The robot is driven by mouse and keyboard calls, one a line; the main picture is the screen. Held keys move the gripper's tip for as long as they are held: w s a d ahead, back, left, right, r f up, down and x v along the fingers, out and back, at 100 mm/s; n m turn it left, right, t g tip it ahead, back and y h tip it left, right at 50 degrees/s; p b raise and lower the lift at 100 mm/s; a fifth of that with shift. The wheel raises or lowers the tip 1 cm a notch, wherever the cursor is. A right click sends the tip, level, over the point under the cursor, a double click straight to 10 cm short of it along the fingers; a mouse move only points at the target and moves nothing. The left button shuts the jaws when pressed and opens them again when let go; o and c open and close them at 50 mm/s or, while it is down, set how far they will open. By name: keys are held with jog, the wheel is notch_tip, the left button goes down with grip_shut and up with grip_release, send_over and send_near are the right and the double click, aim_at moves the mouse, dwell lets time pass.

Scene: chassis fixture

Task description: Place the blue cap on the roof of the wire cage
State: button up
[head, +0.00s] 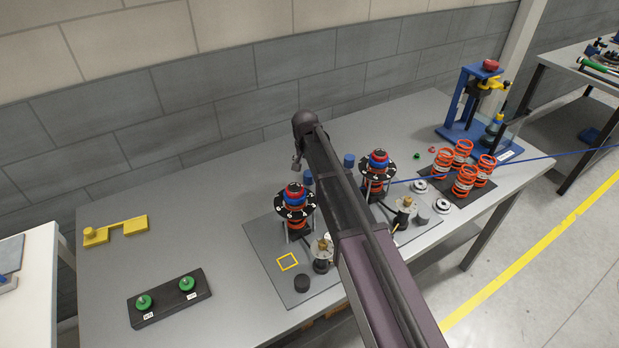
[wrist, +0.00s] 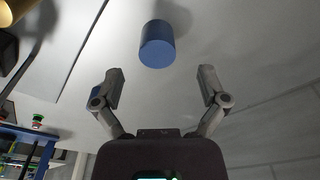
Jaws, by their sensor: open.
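A plain blue cylinder (wrist: 156,44), which looks like the blue cap, stands on the grey table in the wrist view. It is just beyond my gripper (wrist: 161,82), roughly centred between the spread fingers and touching neither. My gripper is open and empty. The head view shows two blue cylinders, one left of my arm (head: 308,177) and one right of it (head: 349,160); I cannot tell which is in the wrist view. In the head view my arm hides most of the gripper. I cannot pick out the wire cage with certainty; several orange wire coils (head: 464,180) stand at right.
Two fixtures with black discs and blue and red tops stand left (head: 295,203) and right (head: 378,166) of my arm. A blue press stand (head: 468,112) is at the back right. A yellow bracket (head: 116,230) and a black block with green knobs (head: 168,297) lie left.

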aim_at(309, 173)
jog(key=shift+f, duration=0.15)
jog(key=f+b, duration=0.5)
jog(key=shift+w+d, duration=0.25)
jog(key=shift+w, duration=0.15)
jog(key=shift+r, duration=0.1)
dwell(0.4)
jog(key=c, duration=0.8)
jog(key=shift+c, duration=0.3)
jog(key=shift+r, duration=0.1)
notch_tip(309, 173, up, 10)
jog(key=p, duration=1)
